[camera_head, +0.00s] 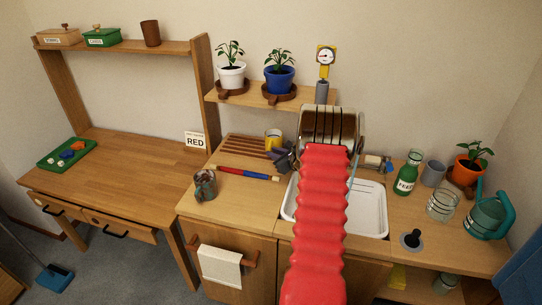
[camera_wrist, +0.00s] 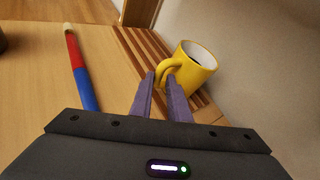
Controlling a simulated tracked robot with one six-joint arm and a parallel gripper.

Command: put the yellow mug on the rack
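The yellow mug (camera_head: 273,139) stands out at the right end of the slatted wooden rack (camera_head: 240,145) on the counter. In the wrist view the mug (camera_wrist: 199,68) shows its pale open top, and its handle points at my gripper. My gripper (camera_wrist: 160,77) has its two purple fingertips close together on either side of the handle, and they look shut on it. In the head view my gripper (camera_head: 281,157) is just right of and below the mug. The slats (camera_wrist: 150,50) run beneath or behind the mug; whether its base touches them I cannot tell.
A red and blue rod (camera_head: 248,174) lies on the counter in front of the rack. A dark mug-like cup (camera_head: 204,186) stands at the front left. A white sink basin (camera_head: 368,218) is to the right. A shelf with potted plants (camera_head: 247,97) hangs above.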

